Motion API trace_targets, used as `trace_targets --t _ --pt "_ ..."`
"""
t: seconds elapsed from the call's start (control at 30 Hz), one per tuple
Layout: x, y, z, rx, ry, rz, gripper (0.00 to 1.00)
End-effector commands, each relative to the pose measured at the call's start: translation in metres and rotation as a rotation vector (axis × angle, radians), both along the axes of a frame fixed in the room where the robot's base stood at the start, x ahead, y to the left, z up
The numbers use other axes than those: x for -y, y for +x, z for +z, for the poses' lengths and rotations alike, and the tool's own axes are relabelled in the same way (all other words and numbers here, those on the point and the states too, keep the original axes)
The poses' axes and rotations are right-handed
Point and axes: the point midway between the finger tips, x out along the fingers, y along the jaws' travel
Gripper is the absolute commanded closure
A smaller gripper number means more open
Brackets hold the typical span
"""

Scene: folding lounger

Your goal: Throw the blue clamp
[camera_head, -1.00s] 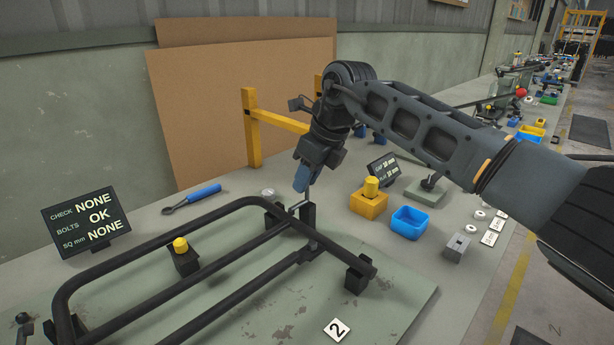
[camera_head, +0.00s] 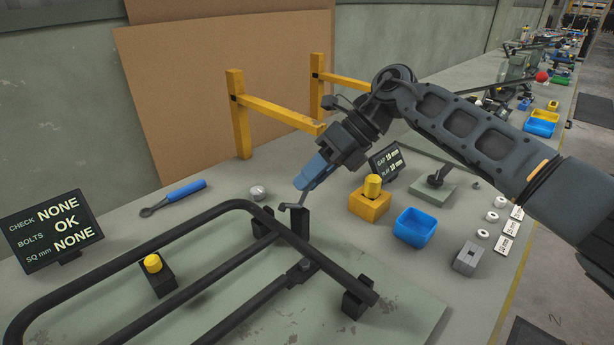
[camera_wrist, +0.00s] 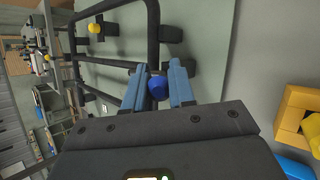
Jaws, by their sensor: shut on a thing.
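The blue clamp stands at the far end of the black tube frame (camera_head: 150,262). It has a dark post (camera_head: 299,222) and a thin grey lever (camera_head: 292,206). Its round blue knob (camera_wrist: 157,88) shows between my gripper's blue fingers in the wrist view. My gripper (camera_head: 303,185) is shut on this knob, with its fingers slanting down and left onto the lever's top in the head view. The fingers hide the knob there. The wrist view shows my gripper (camera_wrist: 160,78) with one finger on each side of the knob.
A yellow block with a peg (camera_head: 369,205), a blue bin (camera_head: 415,227) and a small grey block (camera_head: 467,258) stand to the right. A yellow stand (camera_head: 238,120) rises behind. A blue-handled tool (camera_head: 186,190) and a display (camera_head: 55,230) are at left.

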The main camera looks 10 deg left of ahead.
Motion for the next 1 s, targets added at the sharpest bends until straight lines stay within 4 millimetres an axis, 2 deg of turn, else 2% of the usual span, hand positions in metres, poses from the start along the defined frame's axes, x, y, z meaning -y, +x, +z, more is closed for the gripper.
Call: trace_targets --t 0.03,0.3,0.6,1.0 --pt "0.003 0.002 -0.011 -0.041 0.023 -0.002 1.0" --pt "0.008 0.007 -0.021 -0.212 0.156 0.003 1.0" --pt "0.009 0.008 -0.025 -0.328 0.245 0.003 1.0" --pt "0.009 0.007 -0.025 -0.369 0.274 0.005 1.0"
